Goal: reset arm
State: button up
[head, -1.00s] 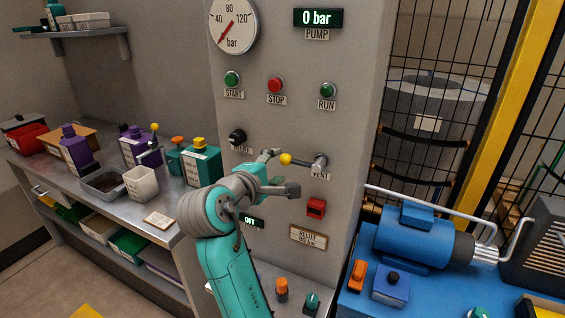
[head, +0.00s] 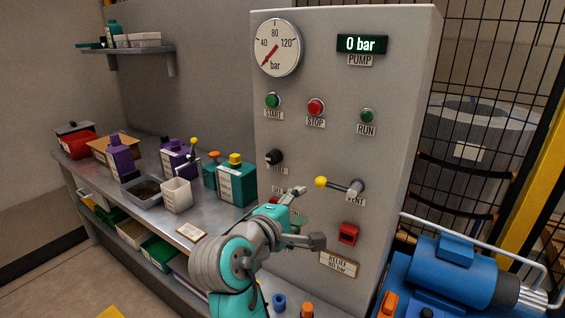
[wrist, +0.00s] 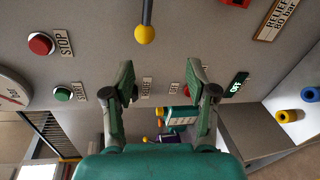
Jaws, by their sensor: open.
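My gripper (head: 309,216) is open and empty in front of the grey control panel (head: 222,14), with its two fingers spread apart. In the wrist view my gripper (wrist: 158,80) shows both fingers apart with nothing between them. The vent lever (head: 338,185) has a yellow ball end and points left in the head view. The yellow ball (wrist: 145,34) stands just beyond the fingertips in the wrist view, apart from them. My teal and grey arm reaches up from the bottom of the head view and hides part of the lower panel.
The panel carries a gauge (head: 277,47), a pump display (head: 361,44) reading 0 bar, start (head: 272,100) and stop (head: 316,107) buttons, and a red switch (head: 348,234). A bench (head: 160,222) with bottles and bins stands left. A blue pump (head: 455,268) stands right.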

jog(key=s+d+f+n+t+y, duration=0.1)
jog(key=s+d+f+y, duration=0.1)
jog(key=f, duration=0.7)
jog(key=s+d+f+t+y, duration=0.1)
jog(key=s+d+f, duration=0.15)
jog(key=f, duration=0.65)
jog(key=s+d+f+m+y, duration=0.2)
jog(key=s+d+f+y, duration=0.2)
jog(key=s+f, duration=0.85)
jog(key=s+d+f+m+y, duration=0.1)
jog(key=s+f+m, duration=0.1)
jog(key=s, duration=0.7)
jog(key=s+d+f+m+y, duration=0.1)
jog(key=s+f+m+y, duration=0.15)
jog(key=s, duration=0.65)
jog(key=s+d+r+m+h, duration=0.1)
jog(key=s+r+m, duration=0.2)
jog(key=s, duration=0.4)
jog(key=s+d+r+m, duration=0.1)
jog(key=s+r+m, duration=0.3)
jog(key=s, duration=0.3)
jog(key=shift+s+d+m+h, duration=0.15)
jog(key=shift+m+h, duration=0.2)
jog(key=shift+m, duration=0.1)
